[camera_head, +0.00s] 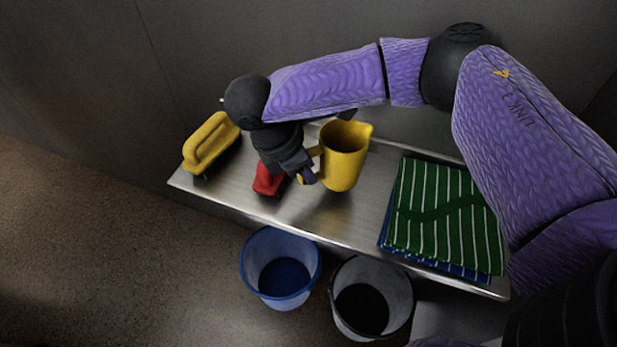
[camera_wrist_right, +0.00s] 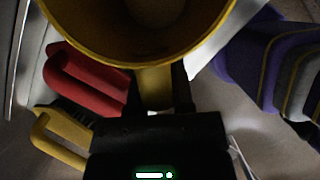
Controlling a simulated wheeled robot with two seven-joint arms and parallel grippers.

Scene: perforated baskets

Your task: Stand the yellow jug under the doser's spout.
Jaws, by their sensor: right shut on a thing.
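The yellow jug (camera_head: 343,160) is upright with its open mouth up, over the middle of the metal shelf. I cannot tell whether its base touches the shelf. My right gripper (camera_head: 308,174) is on the jug's left side, shut on its handle. In the right wrist view the jug's rim (camera_wrist_right: 150,58) fills the top, and the handle sits between the fingers (camera_wrist_right: 156,92). I cannot make out the doser or its spout; a small dark part behind the jug is mostly hidden. My left gripper is not in view.
The metal shelf (camera_head: 352,215) holds a yellow-handled brush (camera_head: 210,142) at its left end, a red-handled thing (camera_head: 267,180) beside my gripper, and folded green striped cloth (camera_head: 445,215) at right. A blue bucket (camera_head: 280,268) and a dark bucket (camera_head: 372,297) stand below the front edge.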

